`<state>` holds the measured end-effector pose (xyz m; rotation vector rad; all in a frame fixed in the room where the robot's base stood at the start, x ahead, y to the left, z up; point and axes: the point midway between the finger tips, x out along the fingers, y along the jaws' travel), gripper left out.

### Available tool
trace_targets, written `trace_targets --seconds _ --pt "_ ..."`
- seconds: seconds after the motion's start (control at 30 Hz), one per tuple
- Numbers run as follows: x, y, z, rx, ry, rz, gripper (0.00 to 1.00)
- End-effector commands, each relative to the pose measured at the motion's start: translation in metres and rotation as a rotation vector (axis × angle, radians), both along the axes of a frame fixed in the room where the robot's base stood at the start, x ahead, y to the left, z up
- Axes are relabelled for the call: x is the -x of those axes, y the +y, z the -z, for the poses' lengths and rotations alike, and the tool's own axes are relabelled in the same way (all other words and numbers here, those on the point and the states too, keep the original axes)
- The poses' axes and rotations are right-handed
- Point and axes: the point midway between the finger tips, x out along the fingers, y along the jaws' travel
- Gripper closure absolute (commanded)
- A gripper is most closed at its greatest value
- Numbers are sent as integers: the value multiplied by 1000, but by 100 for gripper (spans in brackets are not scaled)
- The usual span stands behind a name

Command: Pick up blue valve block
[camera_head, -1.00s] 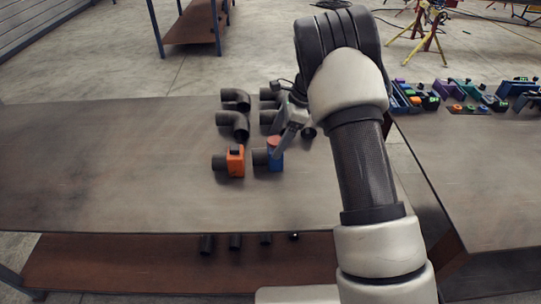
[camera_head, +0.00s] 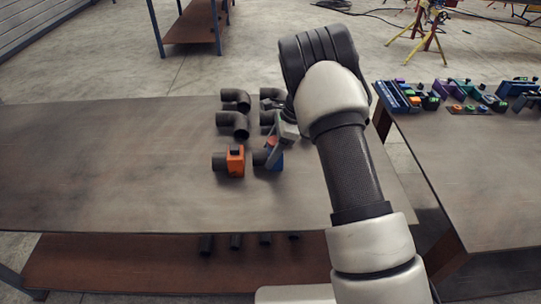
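The blue valve block (camera_head: 276,163) sits on the near table with its dark pipe stub (camera_head: 260,158) pointing left. Its top is largely hidden behind my gripper (camera_head: 273,158). My arm reaches in from the lower right, and one grey finger comes down over or beside the block. I cannot tell if the finger touches it, and the other finger is not clearly visible. An orange valve block (camera_head: 236,162) stands just to the left of the blue one.
Several black pipe elbows (camera_head: 233,124) lie behind the blocks. A second table (camera_head: 470,190) on the right carries coloured tools and parts (camera_head: 410,97). The left part of the near table (camera_head: 100,170) is clear. A lower shelf (camera_head: 150,262) holds small dark pieces.

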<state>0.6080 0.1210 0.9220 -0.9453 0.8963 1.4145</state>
Motion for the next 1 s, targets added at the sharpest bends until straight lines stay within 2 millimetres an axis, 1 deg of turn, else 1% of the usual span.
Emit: trace_targets --seconds 0.03,0.23,0.3,0.53,0.63,0.77,1.0 --pt "0 0 0 0 0 0 66" --pt "0 0 0 0 0 0 99" --pt "-2 1 -3 -2 -5 0 100" --pt "-2 1 -5 -2 -5 0 100" --pt "-2 1 -11 -3 -6 0 100" --pt "-3 1 -29 -2 -9 -1 100" --pt "-2 1 -72 -3 -8 0 100"
